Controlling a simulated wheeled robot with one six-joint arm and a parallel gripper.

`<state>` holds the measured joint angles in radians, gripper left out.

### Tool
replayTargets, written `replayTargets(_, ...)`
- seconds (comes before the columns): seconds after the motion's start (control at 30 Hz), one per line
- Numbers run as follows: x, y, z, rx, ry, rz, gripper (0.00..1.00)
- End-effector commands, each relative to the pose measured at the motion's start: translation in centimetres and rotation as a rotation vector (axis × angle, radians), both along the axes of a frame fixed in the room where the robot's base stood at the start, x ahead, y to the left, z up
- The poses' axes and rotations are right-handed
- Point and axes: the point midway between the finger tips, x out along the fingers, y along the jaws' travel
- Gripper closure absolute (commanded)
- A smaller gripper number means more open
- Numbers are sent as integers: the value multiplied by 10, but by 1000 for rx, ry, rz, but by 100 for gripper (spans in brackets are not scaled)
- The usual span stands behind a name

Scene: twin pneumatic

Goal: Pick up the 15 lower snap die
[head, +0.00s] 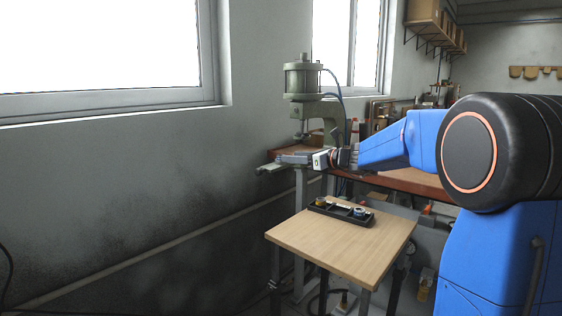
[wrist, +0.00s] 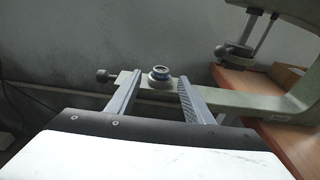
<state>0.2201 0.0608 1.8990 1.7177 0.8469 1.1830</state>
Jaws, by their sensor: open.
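In the head view my gripper (head: 293,158) reaches left in front of the press, and the die there is hidden or too small to make out.
The green press (head: 303,82) stands on the brown workbench (head: 400,180). Its upper ram (wrist: 235,52) is at the upper right of the wrist view. A small wooden table (head: 340,250) holds a black tray (head: 338,214) with a yellowish and a blue-ringed piece. A grey wall is at the left.

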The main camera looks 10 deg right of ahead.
Motion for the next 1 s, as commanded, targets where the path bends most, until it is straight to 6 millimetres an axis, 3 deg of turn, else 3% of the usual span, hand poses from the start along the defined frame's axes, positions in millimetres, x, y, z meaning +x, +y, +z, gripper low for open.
replayTargets(0.3, 34, 23, -3, 0, 0, 2, 53)
replayTargets(0.57, 36, 24, -4, 0, 0, 1, 53)
replayTargets(0.77, 36, 24, -4, 0, 0, 1, 100)
replayTargets(1.0, 36, 24, -3, 1, -1, 1, 100)
